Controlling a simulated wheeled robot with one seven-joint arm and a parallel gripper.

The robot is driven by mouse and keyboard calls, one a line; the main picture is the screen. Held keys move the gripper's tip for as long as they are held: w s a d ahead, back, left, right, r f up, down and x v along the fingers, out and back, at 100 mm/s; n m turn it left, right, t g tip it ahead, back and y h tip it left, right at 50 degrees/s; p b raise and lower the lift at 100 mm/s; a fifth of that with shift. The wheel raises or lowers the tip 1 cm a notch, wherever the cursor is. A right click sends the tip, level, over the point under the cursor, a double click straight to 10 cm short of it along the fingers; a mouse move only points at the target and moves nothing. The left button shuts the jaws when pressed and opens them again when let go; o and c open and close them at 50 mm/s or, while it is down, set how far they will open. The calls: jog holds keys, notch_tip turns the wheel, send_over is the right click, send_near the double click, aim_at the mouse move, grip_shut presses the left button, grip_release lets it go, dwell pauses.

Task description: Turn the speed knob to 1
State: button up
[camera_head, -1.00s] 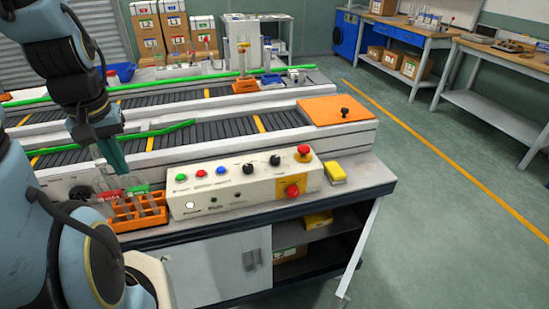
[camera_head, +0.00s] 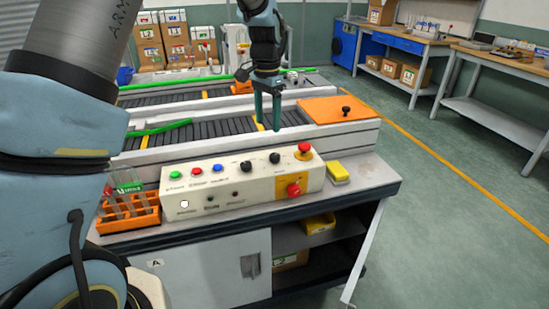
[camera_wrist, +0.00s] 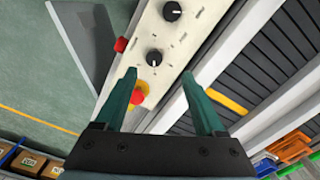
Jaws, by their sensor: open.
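The control panel (camera_head: 225,185) is a pale box with two black knobs on top, a left knob (camera_head: 246,167) and a right knob (camera_head: 274,158). Their labels are too small to read, so I cannot tell which is the speed knob. In the wrist view one knob (camera_wrist: 154,57) shows close, between the fingertips in the picture, and the other knob (camera_wrist: 171,11) shows at the top. Each has a white pointer mark. My gripper (camera_head: 267,121) points down, open and empty, above and apart from the panel, near its right half.
A red mushroom button (camera_head: 304,150) and a red switch on a yellow plate (camera_head: 293,190) are at the panel's right end. Coloured buttons sit to the left. An orange rack (camera_head: 130,217) with tubes stands left; a yellow block (camera_head: 338,173) lies right. Conveyors run behind.

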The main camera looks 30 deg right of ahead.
aim_at(275, 155)
jog(key=shift+m, duration=0.3)
jog(key=f+p, duration=0.1)
jog(key=f, duration=0.2)
jog(key=d+f+p, duration=0.1)
jog(key=f, duration=0.3)
jog(key=f+p, duration=0.1)
jog(key=f, duration=0.3)
jog(key=shift+s+d+f, duration=0.1)
jog(key=shift+s+d, duration=0.2)
jog(key=shift+d, duration=0.1)
grip_shut()
